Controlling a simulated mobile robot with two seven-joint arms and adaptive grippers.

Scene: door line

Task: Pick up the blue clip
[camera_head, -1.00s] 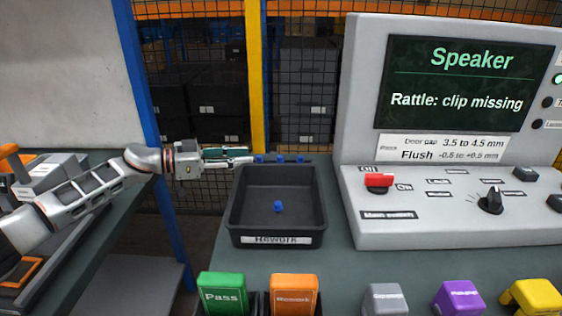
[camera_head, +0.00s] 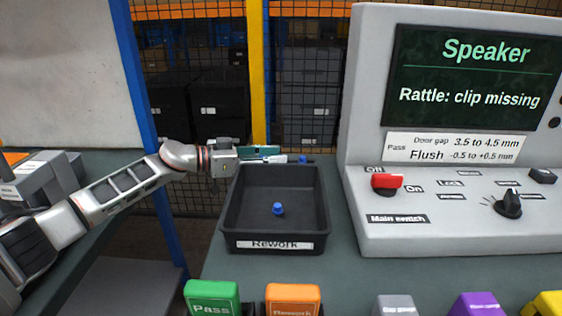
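A small blue clip (camera_head: 278,209) lies on the floor of the black Rework tray (camera_head: 235,222). Another blue clip (camera_head: 303,159) shows at the tray's back rim, just right of my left gripper's tip. My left gripper (camera_head: 281,158) reaches in from the left, pointing right along the back rim. Its green and pale fingers cover the stretch of rim left of the visible clip. I cannot tell whether the fingers are apart or closed, or whether anything is between them. My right gripper is out of view.
A grey console (camera_head: 460,220) with a screen (camera_head: 476,80) stands right of the tray; the screen reads "Speaker" and "Rattle: clip missing". Green (camera_head: 212,297), orange (camera_head: 293,298) and other coloured blocks line the front. A blue post (camera_head: 148,130) stands left, behind my arm.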

